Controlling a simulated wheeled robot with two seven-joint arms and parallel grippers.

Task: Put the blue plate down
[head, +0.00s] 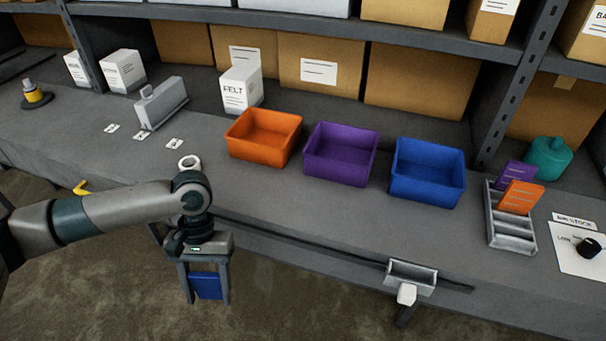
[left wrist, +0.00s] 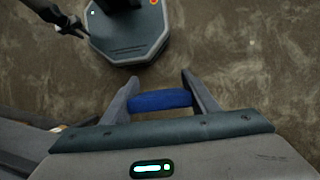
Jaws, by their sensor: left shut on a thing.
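The blue plate (head: 207,286) is a small flat blue piece held upright between the fingers of my left gripper (head: 206,296). In the head view it hangs in front of the bench's front edge, over the floor. In the left wrist view the blue plate (left wrist: 160,100) spans the gap between the two fingers of the left gripper (left wrist: 155,90), which touch its ends. Nothing shows under the plate except floor. My right gripper is not seen in the head view. A slotted grey rack (head: 510,236) on the bench at right holds a purple plate (head: 513,174) and an orange plate (head: 521,197).
On the bench (head: 330,228) stand an orange bin (head: 264,152), a purple bin (head: 340,170) and a blue bin (head: 427,190), their visible insides empty. A teal container (head: 547,158) and a knob (head: 588,247) are at right. A small grey holder (head: 411,276) sits at the front edge.

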